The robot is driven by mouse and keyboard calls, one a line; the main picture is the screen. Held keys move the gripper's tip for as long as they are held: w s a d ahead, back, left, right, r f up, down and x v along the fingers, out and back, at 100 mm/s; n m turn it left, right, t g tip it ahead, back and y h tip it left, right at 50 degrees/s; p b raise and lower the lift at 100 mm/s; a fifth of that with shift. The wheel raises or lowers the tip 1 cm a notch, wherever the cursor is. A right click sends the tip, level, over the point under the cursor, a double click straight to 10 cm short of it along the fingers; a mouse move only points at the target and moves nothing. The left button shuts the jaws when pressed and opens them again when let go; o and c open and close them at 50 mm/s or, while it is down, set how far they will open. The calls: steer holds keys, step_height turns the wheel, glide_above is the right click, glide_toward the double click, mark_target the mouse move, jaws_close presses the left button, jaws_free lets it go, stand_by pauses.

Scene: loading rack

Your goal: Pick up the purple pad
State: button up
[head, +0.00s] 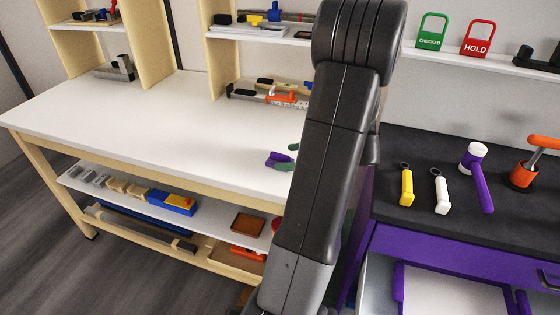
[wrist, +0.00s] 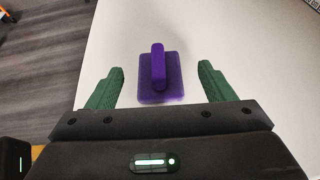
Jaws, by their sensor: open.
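The purple pad (wrist: 147,89) lies on the white bench top, with a raised purple handle (wrist: 158,65) along its middle. In the wrist view it sits between and slightly beyond the two green fingers of my gripper (wrist: 161,88). The gripper is open, with a gap on either side of the pad, and holds nothing. In the head view the purple pad (head: 275,159) shows small near the bench's front edge, next to a green finger of my gripper (head: 293,155). My arm hides the rest of the gripper there.
The white bench top (head: 150,115) is clear to the left. Its front edge lies close to the pad. Shelves with tools stand behind it. A dark counter (head: 400,150) at right holds a yellow tool (head: 406,187), a white tool (head: 441,192) and a purple mallet (head: 480,180).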

mark_target(274, 158)
steer(key=x, duration=0.4)
steer(key=shift+s+f, duration=0.1)
steer(key=shift+s, duration=0.05)
steer(key=shift+d, duration=0.1)
steer(key=c, duration=1)
